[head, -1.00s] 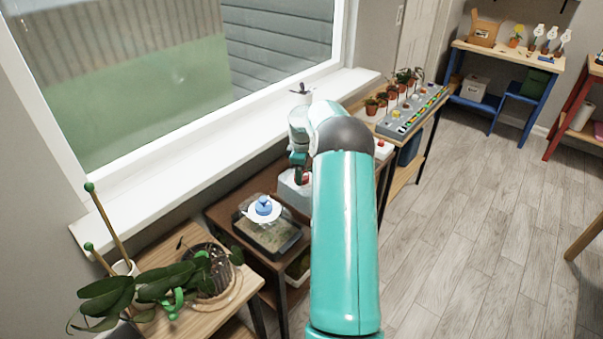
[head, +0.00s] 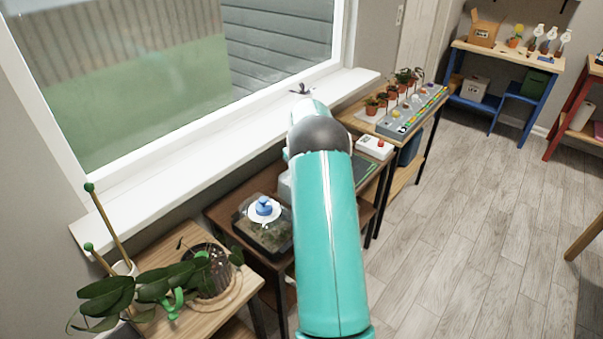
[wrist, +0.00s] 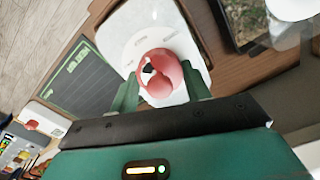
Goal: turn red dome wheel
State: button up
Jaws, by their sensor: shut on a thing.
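The red dome wheel (wrist: 168,82) sits on a white plate (wrist: 141,26) with faint markings, and it has a dark pointer mark with a white patch on its top. My gripper (wrist: 160,88) has its two green fingers on either side of the wheel's lower part, shut on it. In the head view my teal arm hides the wheel and the gripper. Only the left edge of the pale housing (head: 284,188) shows there beside my arm.
A glass tank (head: 268,237) with a blue dome knob (head: 264,206) stands left of my arm. A dark green board (wrist: 85,82) and a white box with a red button (head: 374,147) lie on the other side. A leafy plant (head: 150,290) is at lower left.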

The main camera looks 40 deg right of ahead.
jog(key=m, duration=0.4)
jog(key=shift+m, duration=2.2)
jog(key=o, duration=1)
notch_tip(320, 180, up, 14)
jog(key=shift+f, duration=0.1)
